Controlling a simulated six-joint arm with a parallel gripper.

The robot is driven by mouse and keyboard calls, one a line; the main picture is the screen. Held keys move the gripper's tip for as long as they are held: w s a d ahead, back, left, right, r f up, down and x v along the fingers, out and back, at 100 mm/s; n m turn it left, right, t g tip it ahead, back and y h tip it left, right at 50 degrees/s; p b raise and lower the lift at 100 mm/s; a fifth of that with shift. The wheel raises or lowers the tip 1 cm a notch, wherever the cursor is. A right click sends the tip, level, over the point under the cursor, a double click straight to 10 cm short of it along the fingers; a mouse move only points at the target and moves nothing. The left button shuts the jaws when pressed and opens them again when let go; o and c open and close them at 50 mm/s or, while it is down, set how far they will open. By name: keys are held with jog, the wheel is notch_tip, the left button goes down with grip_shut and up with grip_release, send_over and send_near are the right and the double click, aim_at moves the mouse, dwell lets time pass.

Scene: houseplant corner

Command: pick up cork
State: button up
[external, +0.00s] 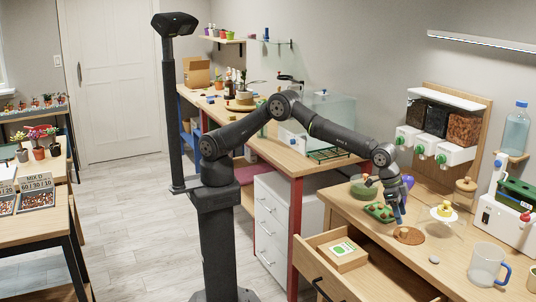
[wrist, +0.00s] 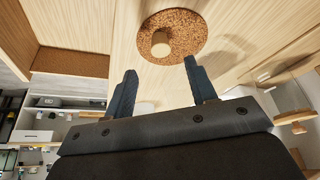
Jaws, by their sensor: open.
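The cork (wrist: 161,43) is a small light-tan cylinder on a round, speckled brown cork mat (wrist: 186,25). In the wrist view it lies just beyond the gap between my fingertips. The mat also shows in the external view on the wooden table (external: 410,238), under my gripper (external: 399,218). My gripper also shows in the wrist view (wrist: 160,66), with its two dark fingers spread apart and nothing between them. It points down and is apart from the cork.
Beside the mat stand a green tray (external: 379,212) and a small stand with a yellow item (external: 444,211). A glass mug (external: 487,265) is to the right. An open drawer holding a box (external: 344,255) juts out in front. A grey stone (external: 434,259) lies near the mat.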

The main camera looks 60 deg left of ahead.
aim_at(404, 229)
jog(key=shift+a+x, duration=0.2)
jog(key=shift+x, duration=2.75)
jog(key=shift+f, duration=0.1)
jog(key=shift+c, duration=0.3)
jog(key=c, duration=1)
